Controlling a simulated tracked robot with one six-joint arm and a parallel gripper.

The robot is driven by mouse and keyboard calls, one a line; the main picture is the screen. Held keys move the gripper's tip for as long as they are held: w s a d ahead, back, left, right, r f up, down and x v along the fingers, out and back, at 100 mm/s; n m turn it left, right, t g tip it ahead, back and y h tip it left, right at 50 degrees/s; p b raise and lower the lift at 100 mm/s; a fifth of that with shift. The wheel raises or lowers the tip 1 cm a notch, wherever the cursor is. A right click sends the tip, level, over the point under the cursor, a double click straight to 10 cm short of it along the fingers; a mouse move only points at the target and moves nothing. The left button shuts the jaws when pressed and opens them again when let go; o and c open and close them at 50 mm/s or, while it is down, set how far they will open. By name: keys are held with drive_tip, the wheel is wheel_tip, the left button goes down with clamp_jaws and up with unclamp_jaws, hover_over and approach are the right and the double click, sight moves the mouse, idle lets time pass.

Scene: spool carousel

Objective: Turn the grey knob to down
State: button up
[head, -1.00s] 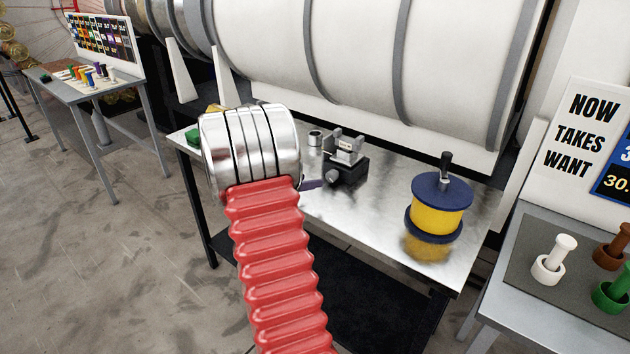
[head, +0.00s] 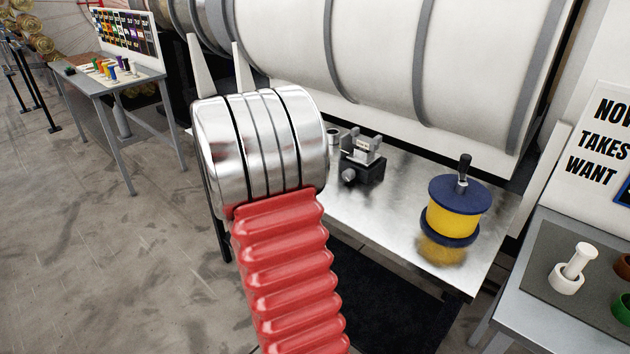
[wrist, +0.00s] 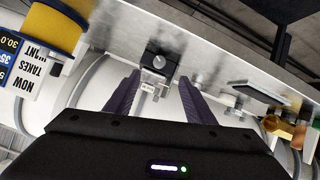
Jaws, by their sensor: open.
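The grey knob (head: 348,175) sticks out of the front of a small black block device (head: 372,170) with a metal clamp-like top, on the steel table. In the wrist view the knob (wrist: 158,62) shows between and a little beyond the tips of my two purple fingers. My gripper (wrist: 158,78) is open, with nothing between its fingers, and appears apart from the knob. In the head view my gripper is hidden behind my arm. Which way the knob points is too small to tell.
A yellow spool with navy flanges and a black handle (head: 453,208) stands right of the device on the steel table (head: 395,220). A large white drum (head: 390,60) is behind.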

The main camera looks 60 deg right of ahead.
drive_tip(key=s+a+r+n+t+y, duration=0.2)
drive_tip(key=s+a+n+y, duration=0.1)
drive_tip(key=a, duration=1.3)
drive_tip(key=s+a+r+n+t+y, duration=0.2)
drive_tip(key=a+n+y, duration=0.3)
drive_tip(key=a, duration=1.1)
drive_tip(key=s+a+r+n+t+y, duration=0.2)
drive_tip(key=s+a+n+t+y, duration=0.2)
drive_tip(key=a+n, duration=0.5)
drive_tip(key=a, duration=0.7)
drive_tip(key=shift+a+r, duration=0.2)
drive_tip(key=shift+a, duration=0.2)
drive_tip(key=shift+s, duration=0.1)
drive_tip(key=shift+c, duration=0.4)
